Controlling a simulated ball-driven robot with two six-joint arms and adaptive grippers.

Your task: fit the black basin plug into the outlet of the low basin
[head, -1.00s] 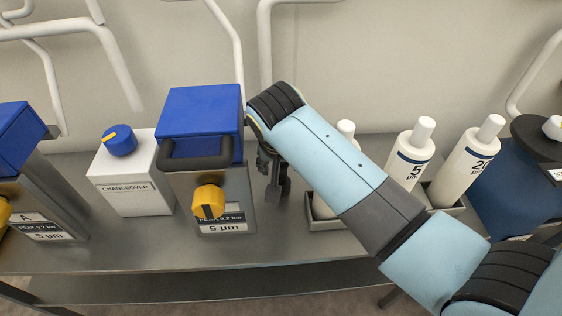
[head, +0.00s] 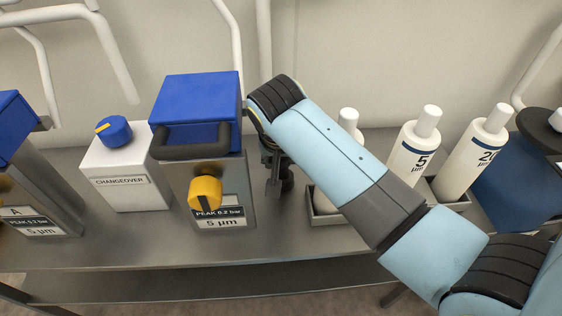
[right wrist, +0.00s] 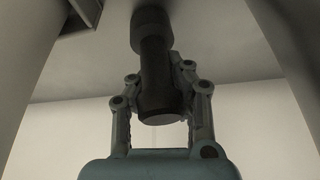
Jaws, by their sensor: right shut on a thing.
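My right gripper (head: 275,178) hangs from the arm beside the right side of the blue-topped unit, above the metal bench. It is partly hidden by my wrist in the head view. In the right wrist view its fingers (right wrist: 160,100) are shut on a dark cylindrical thing (right wrist: 160,75) with a wider collar at its far end. A dark part of that thing (head: 287,181) also shows at the fingers in the head view. I cannot tell for certain that it is the basin plug. No low basin or outlet is visible. My left gripper is out of view.
The blue-topped unit (head: 197,100) with a yellow knob (head: 205,193) stands close left of the gripper. Left of that is a white changeover box (head: 125,180). White bottles (head: 413,150) stand in trays to the right. The bench's front strip (head: 150,250) is clear.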

